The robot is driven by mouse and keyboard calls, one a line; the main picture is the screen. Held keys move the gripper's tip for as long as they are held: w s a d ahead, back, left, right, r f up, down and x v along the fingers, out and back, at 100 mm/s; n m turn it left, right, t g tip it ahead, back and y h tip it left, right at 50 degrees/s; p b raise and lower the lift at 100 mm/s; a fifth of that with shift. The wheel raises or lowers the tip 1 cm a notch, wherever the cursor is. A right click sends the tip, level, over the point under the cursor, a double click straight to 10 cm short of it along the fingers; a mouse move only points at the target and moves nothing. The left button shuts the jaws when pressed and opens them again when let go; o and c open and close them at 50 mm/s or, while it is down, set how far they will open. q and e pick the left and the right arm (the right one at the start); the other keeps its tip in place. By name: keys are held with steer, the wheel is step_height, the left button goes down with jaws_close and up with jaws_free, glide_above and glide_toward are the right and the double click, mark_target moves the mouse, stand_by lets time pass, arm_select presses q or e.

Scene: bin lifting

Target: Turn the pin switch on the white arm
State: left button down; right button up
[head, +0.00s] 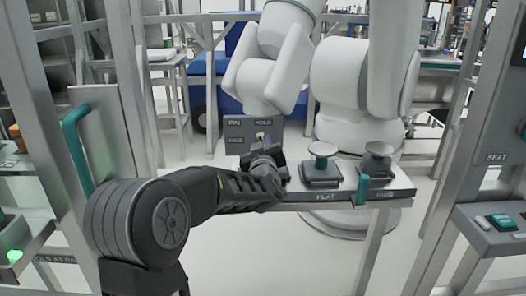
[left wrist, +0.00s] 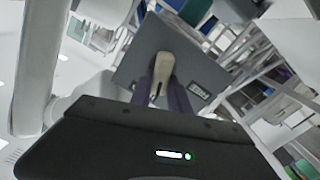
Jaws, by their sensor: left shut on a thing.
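The pin switch is a pale beige lever (left wrist: 162,68) on a dark grey square panel (left wrist: 205,72) in the left wrist view. In the head view the panel (head: 236,128) carries small white lettering and stands in front of the white arm (head: 268,62); its lever (head: 260,136) shows just above my gripper. My left gripper (head: 263,150) reaches the panel from below. In the left wrist view its two dark fingers (left wrist: 162,90) are shut on the lever, one on each side. The lever's lower end is partly hidden between them. My right gripper is not in view.
A grey ledge (head: 404,188) marked FLAT runs right of my gripper. A panel marked SEAT (head: 492,222) is at the right.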

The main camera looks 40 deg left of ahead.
arm_select(q)
steer(key=shift+s+a+f+n+b, duration=0.1)
steer(key=shift+f+n+b, duration=0.15)
steer(key=shift+n+b, duration=1.95)
steer(key=shift+s+a+f+n+b, duration=0.15)
steer(key=shift+f+n+b, duration=0.1)
steer(key=shift+n+b, duration=1.95)
steer(key=shift+a+f+n+b, duration=0.1)
steer(key=shift+f+n+b, duration=0.15)
steer(key=shift+n+b, duration=1.95)
steer(key=shift+n+p, duration=0.35)
steer(key=shift+n, duration=0.05)
steer(key=c, duration=1.2)
jaws_free()
steer(key=shift+c, duration=0.2)
